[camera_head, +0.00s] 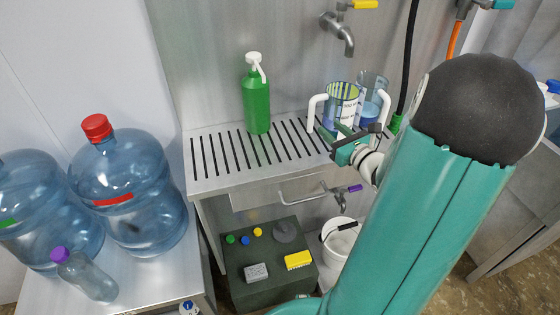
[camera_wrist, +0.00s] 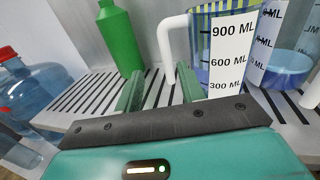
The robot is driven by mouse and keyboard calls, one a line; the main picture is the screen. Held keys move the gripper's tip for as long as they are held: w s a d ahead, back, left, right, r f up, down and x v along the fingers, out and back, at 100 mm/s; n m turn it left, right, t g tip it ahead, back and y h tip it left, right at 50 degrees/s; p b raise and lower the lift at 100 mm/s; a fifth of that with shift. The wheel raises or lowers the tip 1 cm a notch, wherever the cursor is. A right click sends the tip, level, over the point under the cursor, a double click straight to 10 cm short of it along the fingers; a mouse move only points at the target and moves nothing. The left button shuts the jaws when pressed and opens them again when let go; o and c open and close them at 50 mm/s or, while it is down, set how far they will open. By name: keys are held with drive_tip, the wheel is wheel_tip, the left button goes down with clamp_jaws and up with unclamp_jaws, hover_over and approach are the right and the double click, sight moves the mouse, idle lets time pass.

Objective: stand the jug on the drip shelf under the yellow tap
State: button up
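Two clear measuring jugs with white handles stand upright on the slotted drip shelf (camera_head: 240,182). The left jug (camera_head: 343,93) has a striped look and a white scale; in the wrist view this jug (camera_wrist: 228,40) shows 900, 600 and 300 ML. The right jug (camera_head: 375,83) has blue in its lower part. The tap with the yellow handle (camera_head: 366,4) is above the left jug in the picture; I cannot tell exact alignment. My gripper (camera_head: 335,132) is open in front of the left jug. In the wrist view the handle's lower end shows between the gripper's fingertips (camera_wrist: 160,78), apparently ungripped.
A green bottle (camera_head: 257,103) stands on the shelf to the left. Large blue water bottles (camera_head: 125,190) stand on a counter at left. A black hose (camera_head: 409,50) hangs at right.

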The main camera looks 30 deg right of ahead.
drive_tip(key=a+r+n+g+y, duration=0.1)
drive_tip(key=a+n+g+y, duration=0.35)
drive_tip(key=a+n, duration=0.6)
drive_tip(key=a+r+n+g+y, duration=0.2)
drive_tip(key=a+n+g+y, duration=0.3)
drive_tip(key=a, duration=1)
drive_tip(key=s+a+n+g+h, duration=0.35)
drive_tip(key=s+a+n, duration=0.4)
drive_tip(key=n, duration=0.35)
drive_tip(key=s+r+n+h, duration=0.4)
drive_tip(key=n+h, duration=0.1)
drive_tip(key=n, duration=0.5)
drive_tip(key=shift+s+d+r+t, duration=0.15)
drive_tip(key=shift+s+d+t, duration=0.05)
drive_tip(key=shift+s+t, duration=0.2)
drive_tip(key=shift+d, duration=0.2)
